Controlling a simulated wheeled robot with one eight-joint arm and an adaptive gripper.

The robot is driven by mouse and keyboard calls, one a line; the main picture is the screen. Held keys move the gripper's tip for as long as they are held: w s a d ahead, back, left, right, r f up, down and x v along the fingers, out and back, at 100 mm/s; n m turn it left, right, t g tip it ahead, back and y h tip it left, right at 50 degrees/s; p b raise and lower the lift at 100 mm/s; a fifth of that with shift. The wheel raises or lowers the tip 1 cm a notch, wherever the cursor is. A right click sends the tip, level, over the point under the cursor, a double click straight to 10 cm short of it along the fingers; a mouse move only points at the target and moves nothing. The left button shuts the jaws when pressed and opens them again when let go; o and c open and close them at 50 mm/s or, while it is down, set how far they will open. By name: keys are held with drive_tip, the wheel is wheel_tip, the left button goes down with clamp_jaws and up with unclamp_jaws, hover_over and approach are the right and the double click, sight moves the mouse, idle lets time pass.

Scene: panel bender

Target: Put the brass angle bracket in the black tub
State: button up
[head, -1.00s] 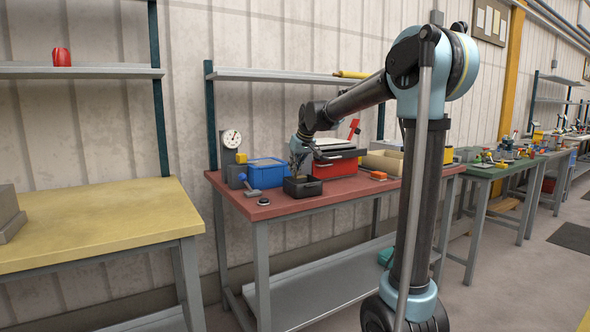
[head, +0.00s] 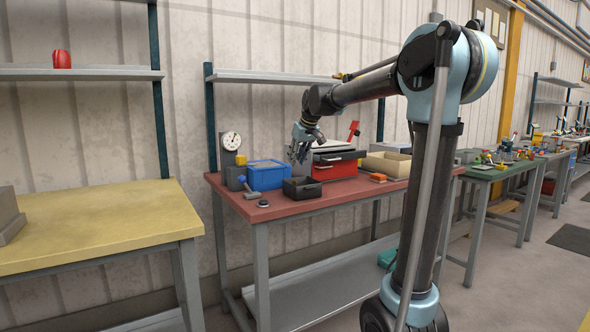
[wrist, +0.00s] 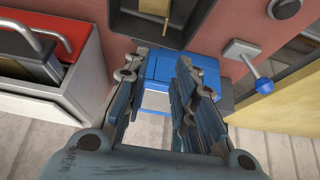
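In the wrist view the tub (wrist: 150,38) is at the top edge, cut off by the frame. A small brass-coloured piece (wrist: 160,8) shows inside it, probably the angle bracket; its full shape is out of frame. In the head view the tub's inside is too dark to tell. My gripper (head: 299,158) is above and behind the tub, apart from it. In the wrist view its two fingers (wrist: 170,65) are spread with nothing between them.
A blue lidded box (head: 267,177) stands left of the tub, and shows below my fingers in the wrist view. A grey tool with a blue knob (wrist: 250,62) and a dark round puck (head: 263,204) lie near the front left edge.

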drive_tip(key=v, duration=0.7)
drive_tip(key=s+d+f+m+g+h, duration=0.1)
drive_tip(key=s+d+f+m, duration=0.1)
drive_tip(key=s+d+f, duration=0.6)
drive_tip(key=s+d+f+m+h, duration=0.1)
drive_tip(key=s+d+f, duration=0.5)
drive_tip(key=s, duration=0.4)
drive_tip(key=s+d+f+m+g, duration=0.1)
drive_tip(key=s+d+f, duration=0.3)
drive_tip(key=s+f, duration=0.6)
drive_tip(key=s+d+f+m+h, duration=0.1)
drive_tip(key=s+d+f, duration=0.3)
drive_tip(key=s+f, duration=0.6)
drive_tip(key=shift+d+f+m+g, duration=0.25)
drive_tip(key=shift+f+m+g, duration=0.15)
drive_tip(key=shift+f+m, duration=0.45)
drive_tip(key=shift+w, duration=0.1)
drive_tip(key=shift+w+f, duration=0.2)
drive_tip(key=shift+w, duration=0.25)
